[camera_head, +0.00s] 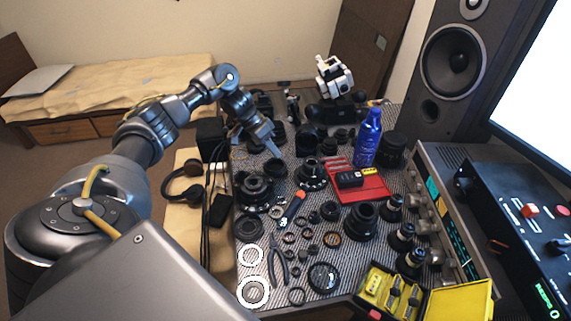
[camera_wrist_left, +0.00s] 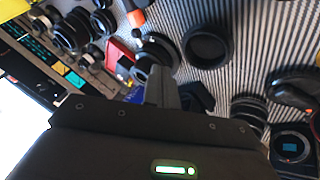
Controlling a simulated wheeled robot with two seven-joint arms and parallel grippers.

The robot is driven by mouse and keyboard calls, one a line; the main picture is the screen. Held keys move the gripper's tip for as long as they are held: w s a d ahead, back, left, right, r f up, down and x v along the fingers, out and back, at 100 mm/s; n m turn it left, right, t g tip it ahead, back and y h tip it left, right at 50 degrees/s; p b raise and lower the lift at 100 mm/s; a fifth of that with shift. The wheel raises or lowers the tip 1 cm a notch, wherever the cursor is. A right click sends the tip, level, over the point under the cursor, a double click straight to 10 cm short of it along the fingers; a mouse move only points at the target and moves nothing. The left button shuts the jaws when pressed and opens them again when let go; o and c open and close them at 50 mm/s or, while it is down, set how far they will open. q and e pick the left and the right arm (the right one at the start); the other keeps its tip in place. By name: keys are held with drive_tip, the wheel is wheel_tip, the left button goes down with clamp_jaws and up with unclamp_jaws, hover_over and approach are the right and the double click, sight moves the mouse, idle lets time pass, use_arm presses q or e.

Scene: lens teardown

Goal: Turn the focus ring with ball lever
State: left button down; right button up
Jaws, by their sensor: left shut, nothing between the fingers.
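A black lens part with a ringed top (camera_head: 312,175) stands near the middle of the striped mat. I take it to be the one with the focus ring; it also shows in the left wrist view (camera_wrist_left: 155,50), with a small pale spot, possibly the lever's ball, at its edge. My left gripper (camera_head: 274,150) is shut and empty above the mat, left of and behind this lens. In the left wrist view the closed fingers (camera_wrist_left: 163,85) partly cover the area beside the lens. Whether they touch anything is unclear. My right gripper is not in view.
A black ring (camera_head: 275,167) lies just below the left gripper. A red tray (camera_head: 375,188), a blue bottle (camera_head: 368,138) and several lenses stand to the right. An orange-handled screwdriver (camera_head: 297,198), pliers (camera_head: 278,262) and loose rings lie in front. The mat is crowded.

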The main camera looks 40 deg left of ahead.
use_arm(q)
drive_tip(key=x, duration=0.8)
drive_tip(key=shift+d+f, duration=0.15)
drive_tip(key=shift+f, duration=0.05)
drive_tip(key=d, duration=0.1)
drive_tip(key=d+p, duration=0.1)
drive_tip(key=f+p, duration=0.1)
drive_tip(key=shift+s+d, duration=0.3)
drive_tip(key=shift+d, duration=0.1)
drive_tip(key=shift+s+d+f, duration=0.15)
drive_tip(key=shift+d+f, duration=0.05)
drive_tip(key=shift+d, duration=0.4)
